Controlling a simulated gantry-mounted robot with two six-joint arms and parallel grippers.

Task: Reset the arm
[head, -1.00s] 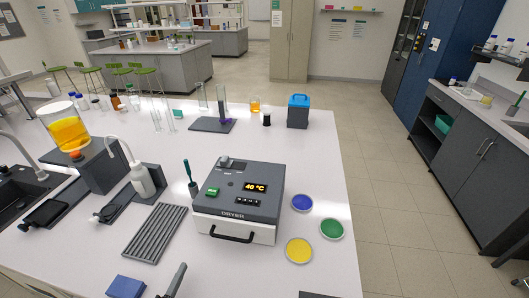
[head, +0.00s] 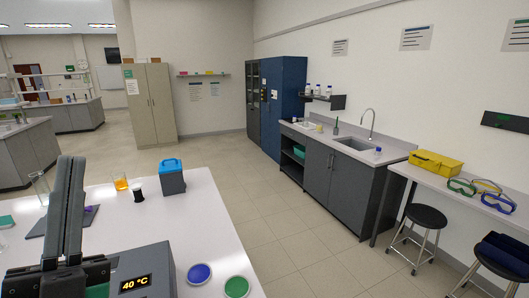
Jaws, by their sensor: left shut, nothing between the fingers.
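My left gripper (head: 71,162) is at the lower left of the head view, over the white bench. Its dark fingers point up and lie together, with nothing seen between them. Its body covers part of the dryer (head: 158,262), a grey box whose display reads 40 °C. I cannot tell whether the gripper touches the dryer. My right gripper is not in view.
A blue dish (head: 199,274) and a green dish (head: 237,287) lie right of the dryer. A blue-topped box (head: 172,180), a small black item (head: 138,194) and an orange beaker (head: 120,183) stand toward the bench's back. Open floor (head: 270,220) lies to the right.

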